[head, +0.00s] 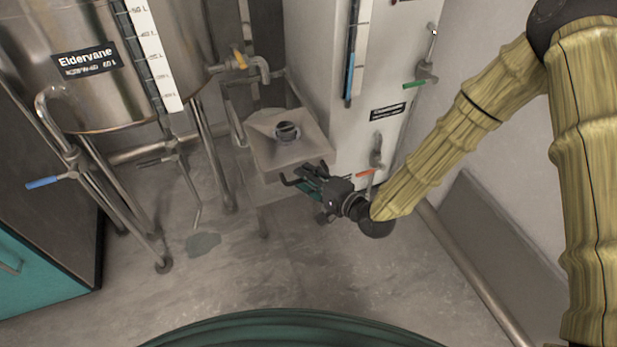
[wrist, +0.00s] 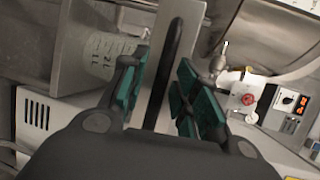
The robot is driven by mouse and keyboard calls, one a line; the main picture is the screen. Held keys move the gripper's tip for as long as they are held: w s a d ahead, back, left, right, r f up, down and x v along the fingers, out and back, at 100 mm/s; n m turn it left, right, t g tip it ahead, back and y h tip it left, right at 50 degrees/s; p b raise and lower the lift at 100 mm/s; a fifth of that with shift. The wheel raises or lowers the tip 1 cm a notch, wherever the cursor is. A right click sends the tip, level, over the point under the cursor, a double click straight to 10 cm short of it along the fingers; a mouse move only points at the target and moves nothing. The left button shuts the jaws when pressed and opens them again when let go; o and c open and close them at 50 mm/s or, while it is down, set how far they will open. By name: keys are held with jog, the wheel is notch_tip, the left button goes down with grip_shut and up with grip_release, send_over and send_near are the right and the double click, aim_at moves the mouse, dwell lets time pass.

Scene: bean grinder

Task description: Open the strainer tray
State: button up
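A pale metal unit (head: 290,148) with a square, funnel-like top and a round dark opening stands in the middle of the head view. I take it to hold the strainer tray; the tray's own edges are hard to tell apart there. A dark bar handle (wrist: 168,70) on a pale metal front panel (wrist: 187,35) shows in the wrist view. My gripper (head: 303,182) is at the unit's near lower edge. In the wrist view its teal-padded fingers (wrist: 163,98) stand on either side of the handle, with gaps visible. Contact with the handle is not visible.
A steel tank (head: 95,100) labelled Eldervane stands on legs at left. A white cabinet (head: 345,130) with valves is right behind the unit. A red-handled valve (head: 365,172) sits close to my gripper. A measuring container (wrist: 105,52) shows in the wrist view.

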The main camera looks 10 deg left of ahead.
jog(key=shift+d, duration=0.1)
jog(key=v, duration=1.1)
jog(key=shift+s+d, duration=0.25)
jog(key=shift+d, duration=0.1)
jog(key=shift+r, duration=0.1)
jog(key=s+d+f+n+g+h, duration=0.1)
jog(key=s+d+f+g+h, duration=0.1)
jog(key=s+d+f+h, duration=0.5)
jog(key=s+d+f+n+g+h, duration=0.1)
jog(key=s+d+f+n, duration=0.3)
jog(key=f, duration=0.7)
jog(key=s+d+f+n+g+h, duration=0.1)
jog(key=s+d+f+g+h, duration=0.25)
jog(key=s+d, duration=0.45)
jog(key=s+d+f+n+g+h, duration=0.1)
jog(key=s+d+f+g+h, duration=0.1)
jog(key=s+d+f, duration=0.4)
notch_tip(320, 180, up, 28)
jog(key=s+d+p, duration=0.1)
jog(key=d+p, duration=0.1)
jog(key=p, duration=2.3)
jog(key=shift+f+p, duration=0.25)
jog(key=shift+p, duration=0.15)
